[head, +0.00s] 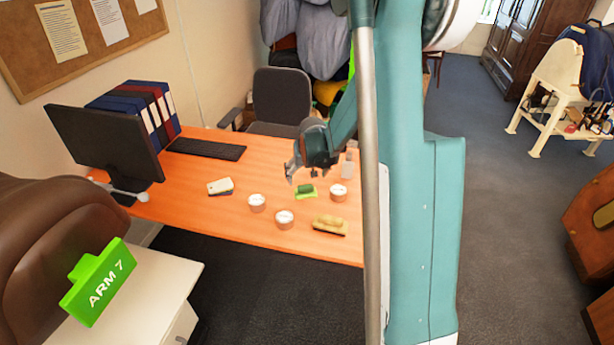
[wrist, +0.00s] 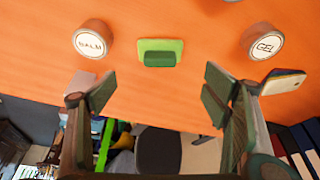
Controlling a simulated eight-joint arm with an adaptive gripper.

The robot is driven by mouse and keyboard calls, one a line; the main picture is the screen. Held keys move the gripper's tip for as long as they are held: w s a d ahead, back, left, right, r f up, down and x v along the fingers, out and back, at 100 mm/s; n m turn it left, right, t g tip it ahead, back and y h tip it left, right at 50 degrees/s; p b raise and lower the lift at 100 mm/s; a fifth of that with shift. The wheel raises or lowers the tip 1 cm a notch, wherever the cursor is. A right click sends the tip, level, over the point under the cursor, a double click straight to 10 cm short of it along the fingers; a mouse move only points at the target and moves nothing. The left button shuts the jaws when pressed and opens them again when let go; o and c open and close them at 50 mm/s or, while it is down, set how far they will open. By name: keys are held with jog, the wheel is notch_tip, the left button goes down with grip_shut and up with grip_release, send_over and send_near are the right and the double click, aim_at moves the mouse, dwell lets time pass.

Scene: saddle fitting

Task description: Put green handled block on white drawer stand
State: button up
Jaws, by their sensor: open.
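The green handled block (head: 306,191) lies on the orange desk, a light green base with a darker green handle on top. In the wrist view the block (wrist: 160,52) is at the top middle, ahead of my fingertips and apart from them. My gripper (head: 292,173) is above the desk near the block, open and empty; its spread fingers (wrist: 158,92) show in the wrist view. The white drawer stand (head: 155,278) is at the lower left in the head view, beside a brown leather saddle-like shape. A bright green piece lettered ARM 7 (head: 98,283) appears over the stand's left part.
Round tins stand near the block, including BALM (wrist: 92,40) and GEL (wrist: 263,42). A yellowish brush-like item (head: 330,226) lies at the desk's front edge. A phone-like item (head: 220,187), keyboard (head: 206,149), monitor (head: 105,145) and binders are farther left. Dark floor separates desk and stand.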

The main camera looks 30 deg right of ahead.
dwell(0.4)
jog(key=s+a+r+n+t, duration=0.1)
jog(key=s+a+r, duration=0.6)
jog(key=a+r, duration=0.15)
jog(key=s+a+r+n, duration=0.1)
jog(key=s+a+r, duration=0.55)
jog(key=r, duration=0.35)
jog(key=s+a+r+n, duration=0.1)
jog(key=s+a, duration=0.3)
jog(key=s, duration=0.3)
jog(key=s+a+r+t+y, duration=0.1)
jog(key=s+a+r, duration=0.1)
jog(key=s+a, duration=0.2)
jog(key=s+a+r+n+t, duration=0.1)
jog(key=s+a, duration=0.4)
jog(key=s, duration=0.5)
jog(key=shift+s+r+n+y, duration=0.25)
jog(key=shift+s+n+y, duration=0.05)
jog(key=shift+s+y, duration=0.1)
jog(key=c, duration=1.4)
